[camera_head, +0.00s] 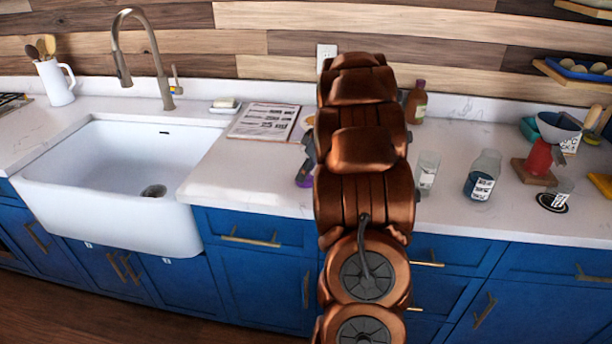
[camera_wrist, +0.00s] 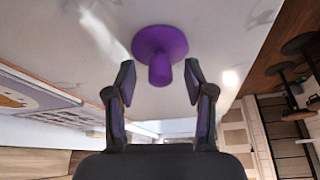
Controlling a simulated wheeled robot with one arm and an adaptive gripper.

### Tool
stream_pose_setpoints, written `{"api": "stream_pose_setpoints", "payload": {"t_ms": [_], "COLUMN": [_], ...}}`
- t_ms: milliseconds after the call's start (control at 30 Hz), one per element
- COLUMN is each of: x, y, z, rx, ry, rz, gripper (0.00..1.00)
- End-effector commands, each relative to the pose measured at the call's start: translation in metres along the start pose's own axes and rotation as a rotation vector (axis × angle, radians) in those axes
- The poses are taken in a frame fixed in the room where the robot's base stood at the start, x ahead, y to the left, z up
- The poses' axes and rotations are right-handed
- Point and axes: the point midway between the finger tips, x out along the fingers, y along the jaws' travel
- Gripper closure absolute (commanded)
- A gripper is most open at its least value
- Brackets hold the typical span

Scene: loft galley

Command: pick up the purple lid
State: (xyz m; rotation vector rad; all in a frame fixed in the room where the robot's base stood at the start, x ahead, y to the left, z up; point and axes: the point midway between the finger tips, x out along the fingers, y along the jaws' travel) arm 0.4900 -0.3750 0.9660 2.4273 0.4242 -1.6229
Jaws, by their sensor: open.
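The purple lid (camera_wrist: 160,45) shows in the wrist view as a round disc with a stubby knob pointing toward my gripper. It lies on the white counter. My gripper (camera_wrist: 160,82) is open, with one finger on each side of the knob and a gap to both. The knob's end reaches between the fingertips. In the head view, only a small purple patch of the lid (camera_head: 304,180) shows beside my arm at the counter's front. My arm hides most of the lid and the gripper there.
A printed sheet (camera_head: 265,121) lies left of my arm, near the white sink (camera_head: 120,175). A clear glass (camera_head: 427,172) and a labelled bottle (camera_head: 482,176) stand right of my arm. A brown bottle (camera_head: 416,102) stands behind. The counter's front edge is close to the lid.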

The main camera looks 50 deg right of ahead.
Motion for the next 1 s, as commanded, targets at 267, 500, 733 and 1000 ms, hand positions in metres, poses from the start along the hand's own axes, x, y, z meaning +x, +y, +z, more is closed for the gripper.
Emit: {"api": "stream_pose_setpoints", "payload": {"t_ms": [267, 500, 733, 1000], "x": [0.0059, 0.0058, 0.0057, 0.0057], "y": [0.0005, 0.0003, 0.0002, 0.0001], "z": [0.0000, 0.0000, 0.0000, 0.0001], "rx": [0.001, 0.001, 0.001, 0.001], "ry": [0.001, 0.001, 0.000, 0.000], "rz": [0.002, 0.001, 0.001, 0.001], "gripper": [0.47, 0.66, 0.90, 1.00]}}
